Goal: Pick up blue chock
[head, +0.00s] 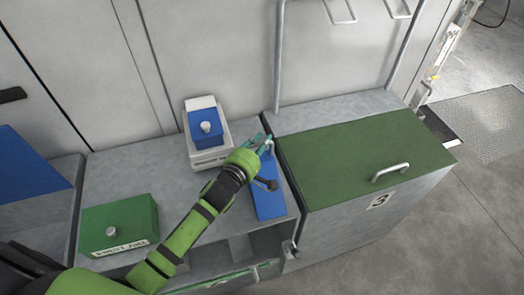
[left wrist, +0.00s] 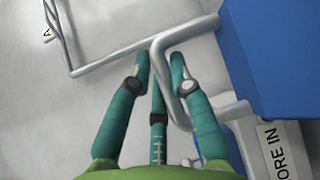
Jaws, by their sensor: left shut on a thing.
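The blue chock (head: 268,200) is a long blue block at the right end of the grey bench top, partly hidden behind my left gripper and wrist. My left gripper (head: 264,145) is at the chock's far end. In the left wrist view the teal fingers (left wrist: 160,68) are closed around a bent metal handle (left wrist: 187,37). The handle runs to a large blue body (left wrist: 275,55) at the upper right, which appears to be the chock. I cannot tell whether the chock is clear of the bench. My right gripper is not in view.
A white box with a blue knobbed top (head: 206,127) stands just left of the gripper. A green first aid box (head: 118,228) sits at the bench's left. A green-lidded chest (head: 350,160) stands right of the chock. The wall and metal rails (head: 279,60) are behind.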

